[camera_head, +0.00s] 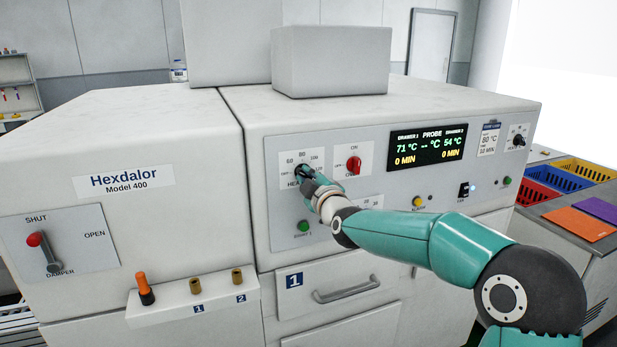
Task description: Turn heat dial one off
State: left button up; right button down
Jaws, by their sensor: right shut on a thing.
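Heat dial one (300,168) is a dark knob on the upper left of the machine's grey control panel. Its white plate shows "60", "80" and "OFF" around it; its pointer is hidden behind my gripper. My right gripper (305,177) is at the dial and shut on it, with the arm reaching in from the lower right. The display (427,146) reads 71 °C for drawer 1 and 54 °C for drawer 2, both at 0 min. My left gripper is not in view.
A red ON/OFF switch (353,164) sits just right of the dial. Below are a green button (303,226) and the drawer 1 handle (346,290). A second black dial (518,141) is at the panel's right end. A red damper lever (42,250) is at left.

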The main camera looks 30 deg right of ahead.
jog(key=shift+a+f+n+p, duration=0.1)
jog(key=shift+f+n+p, duration=0.1)
jog(key=shift+n, duration=1.5)
jog(key=shift+a+f+n+p, duration=0.1)
jog(key=shift+n+p, duration=0.05)
jog(key=shift+n, duration=1.55)
jog(key=shift+f, duration=0.15)
jog(key=c, duration=1.2)
grip_release()
jog(key=shift+o, duration=0.2)
jog(key=shift+r, duration=0.2)
jog(key=shift+s+r, duration=0.1)
jog(key=shift+s, duration=0.15)
jog(key=v, duration=1.1)
jog(key=shift+s, duration=0.2)
